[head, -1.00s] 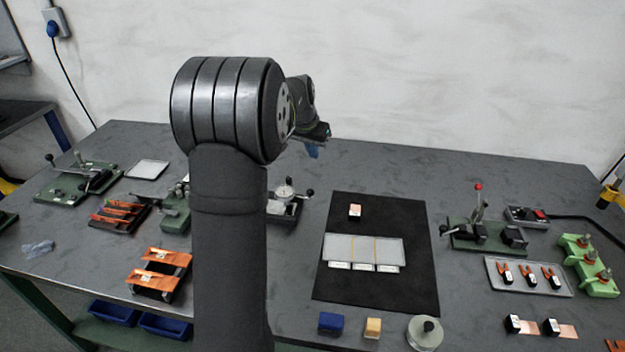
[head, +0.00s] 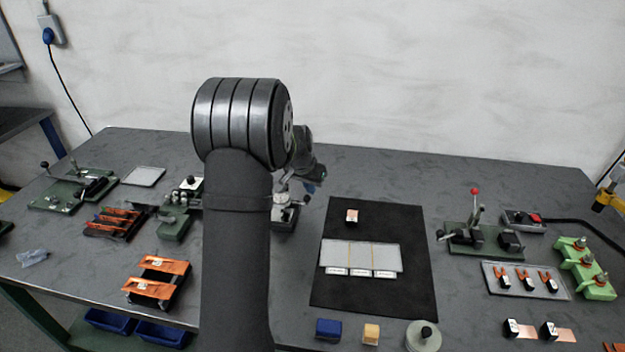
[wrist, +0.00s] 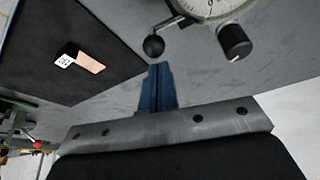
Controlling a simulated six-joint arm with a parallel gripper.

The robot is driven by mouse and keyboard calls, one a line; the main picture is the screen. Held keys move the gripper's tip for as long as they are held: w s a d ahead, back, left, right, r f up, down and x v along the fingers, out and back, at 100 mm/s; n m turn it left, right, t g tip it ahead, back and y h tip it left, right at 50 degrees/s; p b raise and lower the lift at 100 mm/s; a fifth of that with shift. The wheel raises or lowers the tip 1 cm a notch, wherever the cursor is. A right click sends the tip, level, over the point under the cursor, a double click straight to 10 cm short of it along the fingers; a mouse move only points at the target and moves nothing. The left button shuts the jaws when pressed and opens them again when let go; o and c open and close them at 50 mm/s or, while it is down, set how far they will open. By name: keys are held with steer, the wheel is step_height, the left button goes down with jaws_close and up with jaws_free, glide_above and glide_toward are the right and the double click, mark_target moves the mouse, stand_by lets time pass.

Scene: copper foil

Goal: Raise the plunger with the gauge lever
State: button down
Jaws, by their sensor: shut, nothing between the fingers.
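The dial gauge (head: 284,212) stands on the bench just right of my arm, which hides part of it. In the wrist view its white dial (wrist: 205,6) is cut off by the top edge. The gauge lever's black ball (wrist: 153,46) sticks out to the left of the dial, and a black knob (wrist: 235,42) is to the right. My gripper (wrist: 159,68) is shut and empty, its blue fingers together, with the tips just below the ball in the picture. I cannot tell whether they touch it. The plunger cannot be made out.
A black mat (head: 330,290) lies right of the gauge, with a labelled copper piece (head: 352,216) and a grey tray (head: 360,250). A green fixture (head: 174,222) stands left of my arm. A lever press (head: 470,238) stands farther right.

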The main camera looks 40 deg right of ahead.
steer(key=shift+s+a, duration=0.1)
steer(key=shift+a, duration=0.05)
steer(key=shift+s+a, duration=0.5)
steer(key=shift+w+d+r, duration=0.2)
steer(key=shift+d, duration=0.35)
step_height(320, 180, up, 10)
steer(key=shift+s+a+r, duration=0.15)
steer(key=shift+a+r, duration=0.1)
steer(key=shift+a, duration=0.2)
steer(key=shift+f, duration=0.1)
